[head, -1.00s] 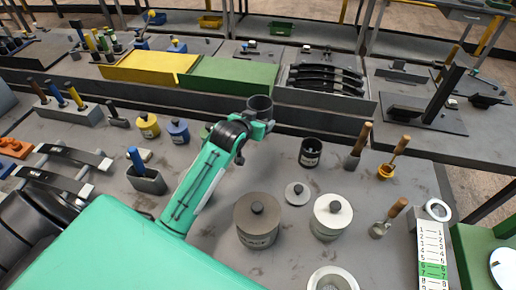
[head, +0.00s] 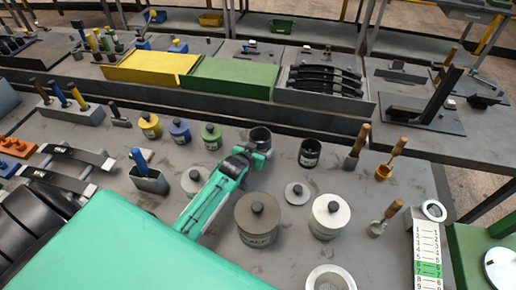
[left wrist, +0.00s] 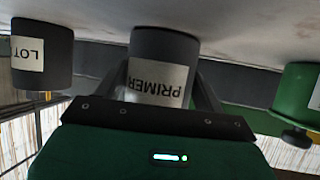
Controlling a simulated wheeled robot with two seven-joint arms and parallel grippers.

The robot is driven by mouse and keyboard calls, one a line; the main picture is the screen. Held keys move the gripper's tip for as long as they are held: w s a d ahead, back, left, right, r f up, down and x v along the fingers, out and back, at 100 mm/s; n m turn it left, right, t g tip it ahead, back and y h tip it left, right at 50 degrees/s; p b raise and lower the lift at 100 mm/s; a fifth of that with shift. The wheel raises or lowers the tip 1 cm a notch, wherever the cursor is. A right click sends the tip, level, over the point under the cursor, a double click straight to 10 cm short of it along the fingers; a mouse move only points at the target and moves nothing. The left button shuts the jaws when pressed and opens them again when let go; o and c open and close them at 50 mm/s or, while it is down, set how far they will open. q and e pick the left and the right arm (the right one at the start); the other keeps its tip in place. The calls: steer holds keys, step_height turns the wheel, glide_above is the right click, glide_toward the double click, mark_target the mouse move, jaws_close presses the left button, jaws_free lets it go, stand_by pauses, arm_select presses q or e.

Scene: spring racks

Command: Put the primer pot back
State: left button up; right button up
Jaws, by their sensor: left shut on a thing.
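The primer pot (head: 260,138) is a dark grey open cup in the head view. In the left wrist view it appears upside down, with a white PRIMER label (left wrist: 158,82). My left gripper (head: 254,150) is shut on it, with a finger on either side in the left wrist view. The pot is upright at or very near the bench top; I cannot tell whether it touches. It stands between a green pot (head: 211,136) on the left and a dark pot labelled LOT (head: 310,152) on the right, apart from both. My right gripper is not in view.
Blue (head: 179,131) and yellow (head: 150,126) pots stand further left. A grey lid (head: 297,194) and two large lidded tins, brown-grey (head: 257,220) and pale (head: 330,216), are nearer. Wooden-handled tools (head: 359,145) stand at right. A raised bench edge (head: 300,116) runs behind.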

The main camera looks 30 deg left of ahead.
arm_select(q)
steer(key=o, duration=1.4)
steer(key=shift+c, duration=0.2)
steer(key=shift+r, duration=0.1)
steer(key=shift+s+r, duration=0.1)
steer(key=shift+s, duration=0.25)
steer(key=b+v, duration=0.2)
steer(key=v, duration=0.8)
steer(key=shift+s, duration=0.1)
steer(key=shift+s+r, duration=0.3)
steer(key=shift+s, duration=0.15)
